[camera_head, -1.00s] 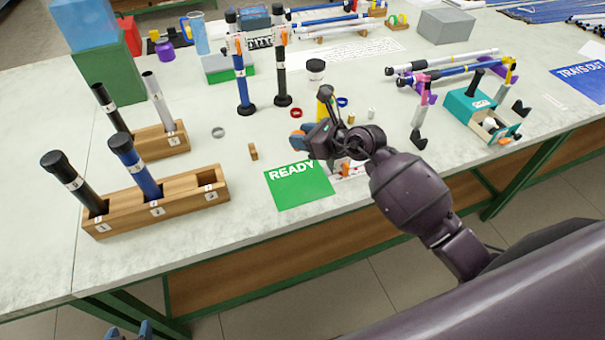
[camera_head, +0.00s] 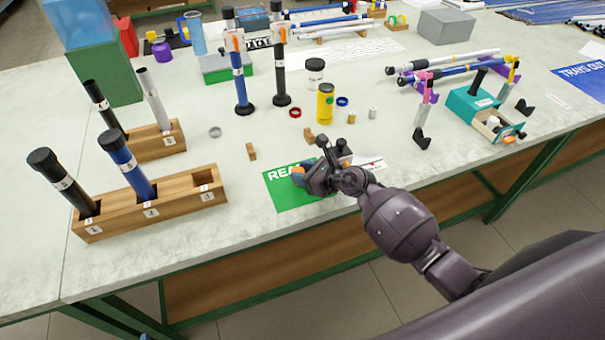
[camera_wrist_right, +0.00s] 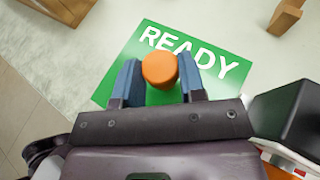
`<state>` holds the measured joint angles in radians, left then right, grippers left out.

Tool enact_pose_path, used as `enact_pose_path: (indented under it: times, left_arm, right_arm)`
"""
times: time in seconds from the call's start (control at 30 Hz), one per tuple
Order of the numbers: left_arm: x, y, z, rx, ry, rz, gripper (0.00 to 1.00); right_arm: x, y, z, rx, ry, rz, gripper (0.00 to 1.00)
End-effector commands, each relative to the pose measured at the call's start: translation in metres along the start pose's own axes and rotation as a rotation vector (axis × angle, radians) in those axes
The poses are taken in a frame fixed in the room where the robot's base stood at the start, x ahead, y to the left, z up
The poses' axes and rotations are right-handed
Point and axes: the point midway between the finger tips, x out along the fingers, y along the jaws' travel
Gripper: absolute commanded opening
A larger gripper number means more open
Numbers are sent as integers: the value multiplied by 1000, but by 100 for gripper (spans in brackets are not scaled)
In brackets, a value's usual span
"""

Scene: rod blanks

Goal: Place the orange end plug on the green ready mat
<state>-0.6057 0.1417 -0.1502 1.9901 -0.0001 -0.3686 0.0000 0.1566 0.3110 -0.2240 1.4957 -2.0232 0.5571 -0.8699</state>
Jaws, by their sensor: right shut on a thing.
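The orange end plug (camera_wrist_right: 159,68) is between the blue fingers of my right gripper (camera_wrist_right: 159,80) in the wrist view, which is shut on it. In the head view my right gripper (camera_head: 299,174) is over the green ready mat (camera_head: 285,197), and only a little orange shows at its fingertips. The mat, with white READY lettering, also lies under the plug in the wrist view (camera_wrist_right: 222,88). I cannot tell whether the plug touches the mat. Just a sliver of my left gripper (camera_head: 128,334) shows at the bottom left edge, its jaws unclear.
Wooden blocks (camera_head: 251,152) stand behind the mat. A yellow bottle (camera_head: 325,103) and small rings are further back. A wooden rack (camera_head: 175,207) with rods stands left. A teal box with an open drawer (camera_head: 495,124) stands right. The mat's front left is clear.

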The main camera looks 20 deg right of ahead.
Motion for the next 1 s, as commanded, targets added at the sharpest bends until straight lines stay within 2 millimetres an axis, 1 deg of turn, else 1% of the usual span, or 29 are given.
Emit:
enact_pose_path:
  times: [0.23, 0.4, 0.43, 0.57, 0.9, 1.0]
  left_arm:
    - [0, 0, 0, 0, -1, 0, 58]
    - [1, 0, 3, 0, -2, 0, 58]
    - [1, 0, 2, 1, -1, 0, 58]
    - [2, 0, 0, 1, 2, 1, 58]
    - [3, 0, -5, 2, 9, 1, 58]
    - [2, 0, -7, 2, 11, 1, 58]
  right_arm:
    - [0, 0, 1, -1, -1, 0, 15]
    - [2, 0, -4, -1, 0, 0, 15]
    - [1, 0, -3, -1, 0, 0, 42]
    - [1, 0, -2, -1, 0, 0, 61]
    - [0, 0, 0, -1, -1, 0, 62]
    - [-8, -1, 0, -1, 0, -2, 62]
